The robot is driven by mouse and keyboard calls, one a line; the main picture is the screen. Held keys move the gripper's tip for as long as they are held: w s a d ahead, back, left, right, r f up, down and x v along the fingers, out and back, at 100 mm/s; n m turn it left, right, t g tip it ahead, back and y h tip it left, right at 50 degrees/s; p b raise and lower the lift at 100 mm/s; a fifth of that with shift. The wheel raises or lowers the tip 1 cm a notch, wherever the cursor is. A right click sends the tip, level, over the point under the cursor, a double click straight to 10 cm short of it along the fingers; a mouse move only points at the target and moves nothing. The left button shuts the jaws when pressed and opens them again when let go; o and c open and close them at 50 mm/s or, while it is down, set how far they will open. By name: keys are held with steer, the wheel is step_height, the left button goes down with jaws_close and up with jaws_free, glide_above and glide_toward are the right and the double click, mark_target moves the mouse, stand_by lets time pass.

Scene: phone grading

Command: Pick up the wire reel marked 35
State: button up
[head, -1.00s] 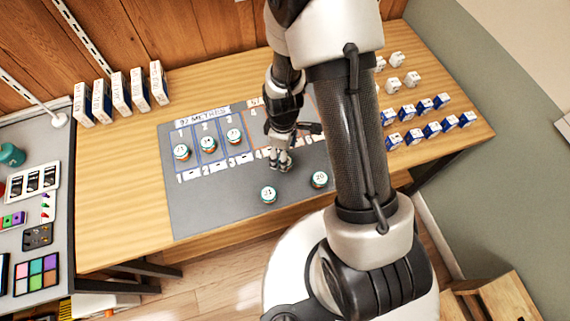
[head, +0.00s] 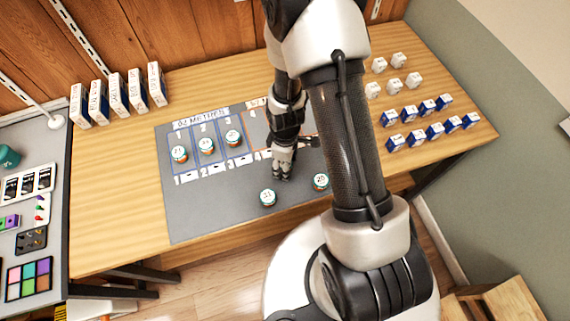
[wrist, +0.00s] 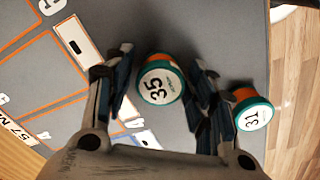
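The wire reel marked 35 (wrist: 160,80), with a white top, teal rim and orange side, stands on the grey mat in the wrist view. My gripper (wrist: 160,88) is open, with one finger on each side of this reel. I cannot tell whether either finger touches it. In the head view my gripper (head: 282,173) is low over the mat and hides the reel marked 35. A reel marked 31 (wrist: 252,112) stands just beyond the right finger in the wrist view.
The mat (head: 200,215) has numbered cells; three reels stand in cells 1 to 3, one being the third-cell reel (head: 233,138). Two loose reels, left (head: 268,197) and right (head: 320,181), stand near the front. Several small boxes (head: 433,130) stand at right, upright boxes (head: 118,95) at back left.

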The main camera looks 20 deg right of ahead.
steer(key=c, duration=0.8)
steer(key=shift+o, duration=0.2)
